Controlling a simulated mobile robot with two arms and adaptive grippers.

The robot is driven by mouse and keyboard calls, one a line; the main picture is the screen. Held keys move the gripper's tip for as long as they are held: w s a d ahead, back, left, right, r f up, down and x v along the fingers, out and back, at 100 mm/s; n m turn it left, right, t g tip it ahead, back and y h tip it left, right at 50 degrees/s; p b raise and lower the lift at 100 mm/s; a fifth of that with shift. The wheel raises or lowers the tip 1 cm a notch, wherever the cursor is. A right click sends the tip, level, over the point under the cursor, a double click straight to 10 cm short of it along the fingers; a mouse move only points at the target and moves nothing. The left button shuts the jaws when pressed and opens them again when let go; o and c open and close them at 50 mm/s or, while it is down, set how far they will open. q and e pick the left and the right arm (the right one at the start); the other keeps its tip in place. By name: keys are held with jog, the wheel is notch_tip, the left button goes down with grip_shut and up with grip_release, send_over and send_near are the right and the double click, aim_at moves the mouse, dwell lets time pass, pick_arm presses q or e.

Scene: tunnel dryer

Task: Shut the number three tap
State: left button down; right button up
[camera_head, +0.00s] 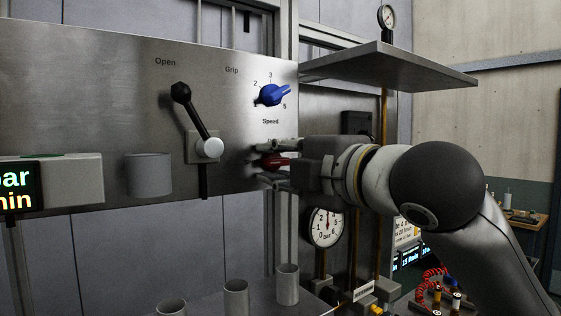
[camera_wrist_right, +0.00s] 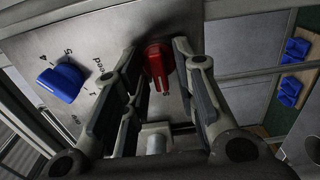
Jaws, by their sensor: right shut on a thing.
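My right gripper (camera_head: 270,160) reaches in from the right to the steel panel (camera_head: 110,90). Its fingers are closed around a red knob (camera_head: 273,161) on the panel below the "Speed" mark. In the right wrist view the red knob (camera_wrist_right: 157,62) sits between the fingers of the right gripper (camera_wrist_right: 155,58). Its narrow grip points down in that picture. I see no number that marks a tap as three, and the fingers hide part of the panel around the red knob. My left gripper is not in view.
A blue pointer knob (camera_head: 272,95) with a numbered scale sits just above the red knob. A black-tipped lever (camera_head: 195,115) is to its left. A steel shelf (camera_head: 390,65) overhangs my right wrist. A pressure gauge (camera_head: 325,227) hangs below. Open cylinders (camera_head: 287,285) stand below the panel.

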jog(key=shift+f, duration=0.1)
jog(key=o, duration=0.7)
jog(key=shift+c, duration=0.2)
jog(key=v, duration=1.2)
